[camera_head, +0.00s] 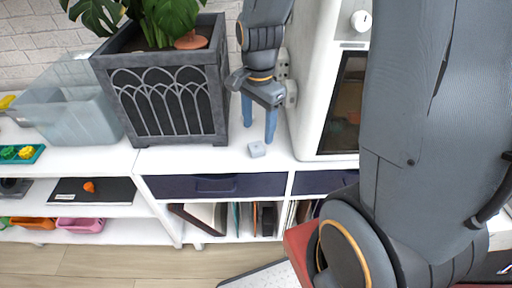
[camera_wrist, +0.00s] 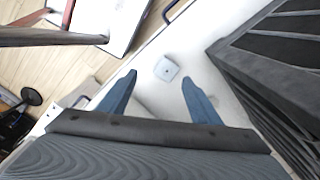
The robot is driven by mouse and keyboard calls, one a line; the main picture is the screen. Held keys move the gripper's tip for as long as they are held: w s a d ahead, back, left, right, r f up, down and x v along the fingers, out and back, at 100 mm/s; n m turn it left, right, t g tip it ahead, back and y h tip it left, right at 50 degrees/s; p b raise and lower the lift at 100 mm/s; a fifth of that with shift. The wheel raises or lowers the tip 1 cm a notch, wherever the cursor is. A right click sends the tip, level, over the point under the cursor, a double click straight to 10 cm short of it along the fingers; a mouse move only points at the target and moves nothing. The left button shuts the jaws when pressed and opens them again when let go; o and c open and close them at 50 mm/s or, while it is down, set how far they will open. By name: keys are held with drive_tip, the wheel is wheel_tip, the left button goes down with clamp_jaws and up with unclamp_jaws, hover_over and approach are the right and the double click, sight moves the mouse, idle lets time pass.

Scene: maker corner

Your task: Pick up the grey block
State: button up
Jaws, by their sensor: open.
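The grey block (camera_head: 257,149) is a small light-grey cube on the white top of the shelf unit, near its front edge. In the wrist view the block (camera_wrist: 166,69) lies beyond the fingertips, between their lines and nearer the right finger. My gripper (camera_head: 259,138) points down just behind the block, with its two blue fingers apart. In the wrist view my gripper (camera_wrist: 158,76) is open and nothing is between the fingers.
A dark planter (camera_head: 168,95) with a leafy plant stands left of my gripper. A white machine with a dark window (camera_head: 347,100) stands close on the right. A clear bin (camera_head: 68,108) is farther left. The white shelf top (camera_head: 185,158) is bare near the front edge.

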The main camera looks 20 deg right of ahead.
sight(255, 146)
drive_tip(key=w+m, duration=0.1)
drive_tip(key=m, duration=0.1)
drive_tip(key=w+m, duration=0.1)
drive_tip(key=m, duration=0.1)
drive_tip(key=shift+w+f+m, duration=0.25)
drive_tip(key=shift+f+m, duration=0.15)
drive_tip(key=shift+f+p, duration=0.35)
drive_tip(key=shift+f, duration=1)
drive_tip(key=f, duration=0.2)
drive_tip(key=f+p, duration=0.1)
drive_tip(key=shift+s+a+f, duration=0.15)
drive_tip(key=shift+s+f, duration=0.15)
drive_tip(key=shift+f, duration=0.75)
drive_tip(key=c, duration=1.1)
drive_tip(key=shift+c, duration=0.2)
drive_tip(key=shift+w+r, duration=0.1)
drive_tip(key=shift+r, duration=0.05)
